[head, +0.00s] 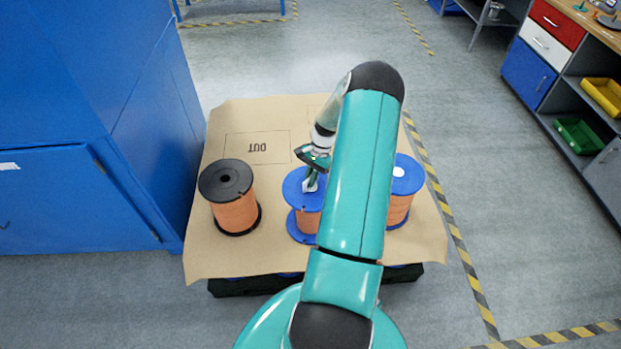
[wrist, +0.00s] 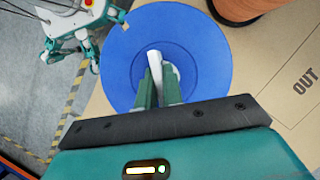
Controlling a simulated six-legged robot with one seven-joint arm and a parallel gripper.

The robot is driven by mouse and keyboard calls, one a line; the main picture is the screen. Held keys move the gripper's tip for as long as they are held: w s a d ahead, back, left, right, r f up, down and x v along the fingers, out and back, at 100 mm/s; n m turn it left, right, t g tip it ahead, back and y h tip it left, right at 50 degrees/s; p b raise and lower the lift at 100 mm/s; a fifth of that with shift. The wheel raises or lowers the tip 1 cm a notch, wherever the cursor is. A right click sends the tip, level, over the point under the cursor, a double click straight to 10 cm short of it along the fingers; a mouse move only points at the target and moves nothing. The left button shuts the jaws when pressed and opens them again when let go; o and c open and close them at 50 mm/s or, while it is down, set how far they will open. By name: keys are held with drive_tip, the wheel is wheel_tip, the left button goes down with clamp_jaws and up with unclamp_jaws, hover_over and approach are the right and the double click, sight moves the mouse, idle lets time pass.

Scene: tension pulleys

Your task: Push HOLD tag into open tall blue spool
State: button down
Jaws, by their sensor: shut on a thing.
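A blue spool (head: 296,192) with orange winding stands in the middle of the brown sheet, partly hidden by my arm. In the wrist view its round blue flange (wrist: 208,45) fills the upper middle. My gripper (head: 311,180) is over this flange, shut on a white tag (head: 309,187). The tag (wrist: 154,62) stands between the fingers near the flange's centre in the wrist view. Its lettering is not visible, and I cannot tell whether its lower end is inside the spool's hole. A second blue spool (head: 407,177) stands to the right, with a white piece (head: 398,172) on its top.
A black-flanged spool (head: 228,181) with orange winding stands on the left of the brown sheet (head: 215,262). A rectangle marked OUT (head: 259,146) lies bare behind it. A blue cabinet (head: 90,130) is close on the left; shelving (head: 560,80) stands far right.

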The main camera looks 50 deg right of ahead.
drive_tip(key=shift+f, duration=0.1)
drive_tip(key=c, duration=1.5)
unclamp_jaws()
drive_tip(key=shift+o, duration=0.2)
drive_tip(key=v, duration=1.3)
drive_tip(key=shift+r, duration=0.4)
